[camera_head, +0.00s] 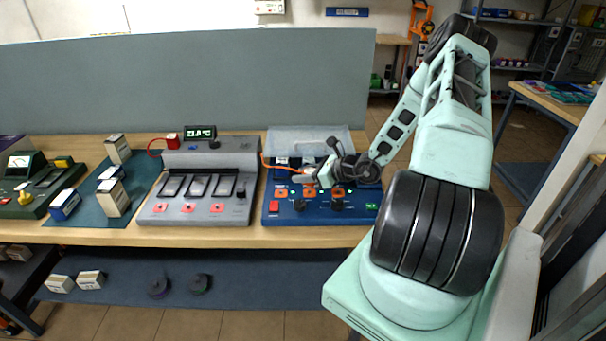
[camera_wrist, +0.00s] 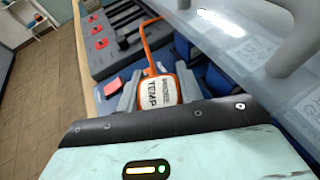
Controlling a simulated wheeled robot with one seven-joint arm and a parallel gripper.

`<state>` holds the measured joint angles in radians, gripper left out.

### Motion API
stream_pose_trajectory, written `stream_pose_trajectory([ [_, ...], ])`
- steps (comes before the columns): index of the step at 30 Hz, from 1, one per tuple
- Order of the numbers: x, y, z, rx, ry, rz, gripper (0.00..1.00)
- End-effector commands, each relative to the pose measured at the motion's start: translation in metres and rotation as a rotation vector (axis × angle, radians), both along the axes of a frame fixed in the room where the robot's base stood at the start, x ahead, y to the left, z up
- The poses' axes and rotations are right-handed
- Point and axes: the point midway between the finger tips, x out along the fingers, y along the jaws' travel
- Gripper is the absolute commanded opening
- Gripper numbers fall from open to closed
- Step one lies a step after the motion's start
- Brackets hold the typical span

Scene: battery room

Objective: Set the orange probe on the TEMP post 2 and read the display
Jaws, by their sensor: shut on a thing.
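The orange probe (camera_wrist: 159,90) shows in the wrist view as an orange-edged body with a white face marked TEMP, and an orange cable runs from its top. My gripper (camera_head: 308,176) is shut on it, with a grey finger on either side. In the head view it hangs over the blue panel (camera_head: 318,215), and the probe itself is hard to make out there. The blue panel carries orange-framed squares, knobs and a red block. I cannot tell which spot is post 2, or whether the probe touches it. A small green-digit display (camera_head: 200,132) stands on the grey unit and seems to read 21.8 °C.
The grey unit (camera_head: 180,213) with several bays stands left of the blue panel. Boxes (camera_head: 113,197) stand on a dark mat to the left. A grey partition (camera_head: 180,85) closes the back of the bench.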

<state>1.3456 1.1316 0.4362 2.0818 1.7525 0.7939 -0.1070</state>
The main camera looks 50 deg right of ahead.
Motion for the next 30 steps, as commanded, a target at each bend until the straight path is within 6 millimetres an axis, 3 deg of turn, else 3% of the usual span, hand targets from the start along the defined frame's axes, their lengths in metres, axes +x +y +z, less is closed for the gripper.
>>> stream_pose_trajectory([
  [3, 0.000, 0.000, -0.017, 0.000, 0.000, 0.000, 0.09],
  [9, 0.000, 0.000, -0.030, 0.000, 0.000, 0.000, 0.09],
  [30, 0.000, 0.000, -0.030, -0.001, 0.000, 0.001, 0.09],
])
